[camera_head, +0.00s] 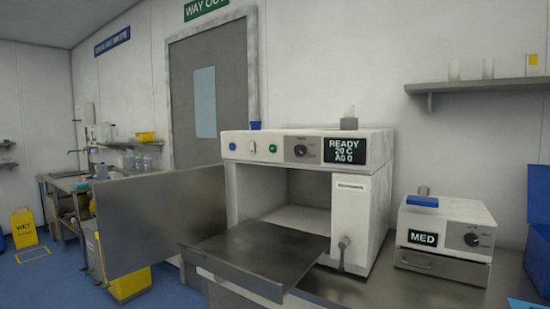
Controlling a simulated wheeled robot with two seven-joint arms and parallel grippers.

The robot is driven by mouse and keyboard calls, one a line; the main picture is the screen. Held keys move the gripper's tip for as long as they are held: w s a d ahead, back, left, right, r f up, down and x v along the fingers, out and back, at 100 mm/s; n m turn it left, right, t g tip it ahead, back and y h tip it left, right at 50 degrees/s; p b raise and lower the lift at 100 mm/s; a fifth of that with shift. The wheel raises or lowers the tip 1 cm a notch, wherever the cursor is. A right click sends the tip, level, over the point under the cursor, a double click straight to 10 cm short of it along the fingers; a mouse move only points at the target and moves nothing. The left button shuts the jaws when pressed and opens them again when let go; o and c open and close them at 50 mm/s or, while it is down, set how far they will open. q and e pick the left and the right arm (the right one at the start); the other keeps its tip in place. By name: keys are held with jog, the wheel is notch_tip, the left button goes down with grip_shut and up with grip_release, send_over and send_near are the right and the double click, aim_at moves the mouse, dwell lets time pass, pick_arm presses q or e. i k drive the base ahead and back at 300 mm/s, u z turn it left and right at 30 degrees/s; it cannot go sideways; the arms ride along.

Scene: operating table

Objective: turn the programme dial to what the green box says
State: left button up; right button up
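A large white machine (378,205) stands on the bench with a dark dial (301,150) on a grey panel. Its screen (344,151) reads "READY 20 C AG 0". A smaller white unit (445,215) to its right has a second dark dial (472,239) on a grey panel and a small dark display (423,238) reading "MED" in pale green letters. The marks around both dials are too small to read, and I cannot tell where their pointers stand. No other green box with readable words shows. Neither of my grippers is in view.
The large machine's chamber is open and looks empty. Its grey door (155,217) swings out left, and a metal shelf (255,255) juts forward. A lever (343,246) hangs on the front. A blue item (422,201) lies on the small unit. Blue bins stand far right.

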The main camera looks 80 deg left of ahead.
aim_at(300, 150)
jog(key=k, duration=0.6)
jog(key=u, duration=0.65)
